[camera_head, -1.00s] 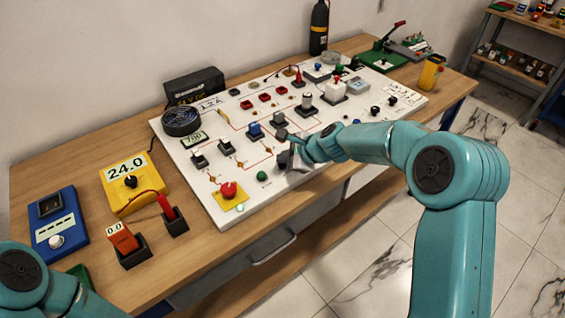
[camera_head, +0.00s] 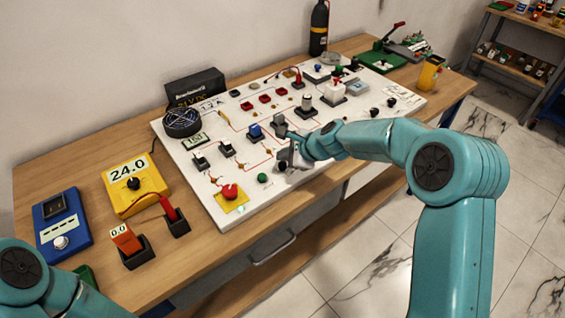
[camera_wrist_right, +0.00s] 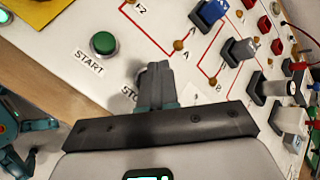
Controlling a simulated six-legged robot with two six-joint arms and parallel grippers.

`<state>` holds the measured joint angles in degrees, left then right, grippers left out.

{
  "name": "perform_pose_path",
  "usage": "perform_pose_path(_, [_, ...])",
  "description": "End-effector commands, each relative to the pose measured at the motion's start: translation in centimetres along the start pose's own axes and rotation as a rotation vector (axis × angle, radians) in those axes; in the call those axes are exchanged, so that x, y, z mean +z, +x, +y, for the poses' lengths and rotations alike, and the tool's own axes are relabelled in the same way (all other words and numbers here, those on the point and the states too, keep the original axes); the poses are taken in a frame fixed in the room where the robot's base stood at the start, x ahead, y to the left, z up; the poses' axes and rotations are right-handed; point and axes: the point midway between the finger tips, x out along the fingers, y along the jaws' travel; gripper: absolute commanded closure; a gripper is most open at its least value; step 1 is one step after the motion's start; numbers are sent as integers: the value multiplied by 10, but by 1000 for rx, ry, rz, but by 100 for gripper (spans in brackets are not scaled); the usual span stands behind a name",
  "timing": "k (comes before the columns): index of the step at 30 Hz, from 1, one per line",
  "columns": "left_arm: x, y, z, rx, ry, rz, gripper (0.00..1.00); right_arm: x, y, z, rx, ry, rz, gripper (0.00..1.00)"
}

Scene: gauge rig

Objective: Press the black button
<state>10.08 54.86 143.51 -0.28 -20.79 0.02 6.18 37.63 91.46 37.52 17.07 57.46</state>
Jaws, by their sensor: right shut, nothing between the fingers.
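My right gripper (camera_head: 282,163) is shut and empty, low over the front part of the white panel (camera_head: 318,150). In the right wrist view its closed fingers (camera_wrist_right: 155,72) point down at the panel just beside a partly covered label beginning "STO". A sliver of a pale ring shows at the fingertips. The black button itself is not clearly visible; the fingers may hide it. I cannot tell whether they touch anything. A green button (camera_wrist_right: 104,43) labelled START is left of the fingers; it also shows in the head view (camera_head: 262,178). My left gripper is out of view.
A red mushroom button (camera_head: 230,191) on a yellow plate is at the panel's front left corner. Switches, including a blue one (camera_head: 255,131), stand behind my gripper. A yellow meter box (camera_head: 134,186) and a blue box (camera_head: 62,226) are to the left on the wooden bench.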

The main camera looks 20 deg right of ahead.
Motion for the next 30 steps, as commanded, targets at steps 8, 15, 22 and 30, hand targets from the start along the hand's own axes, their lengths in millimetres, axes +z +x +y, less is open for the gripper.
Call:
perform_pose_path(8, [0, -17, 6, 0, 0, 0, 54, 10, -13, -10, -1, 0, 0, 100])
perform_pose_path(15, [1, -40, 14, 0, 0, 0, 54, 22, -30, -22, -1, 0, 0, 100])
perform_pose_path(22, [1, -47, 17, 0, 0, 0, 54, 26, -36, -26, 0, 0, 0, 100])
perform_pose_path(30, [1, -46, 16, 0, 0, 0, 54, 25, -35, -26, -1, 0, 0, 100])
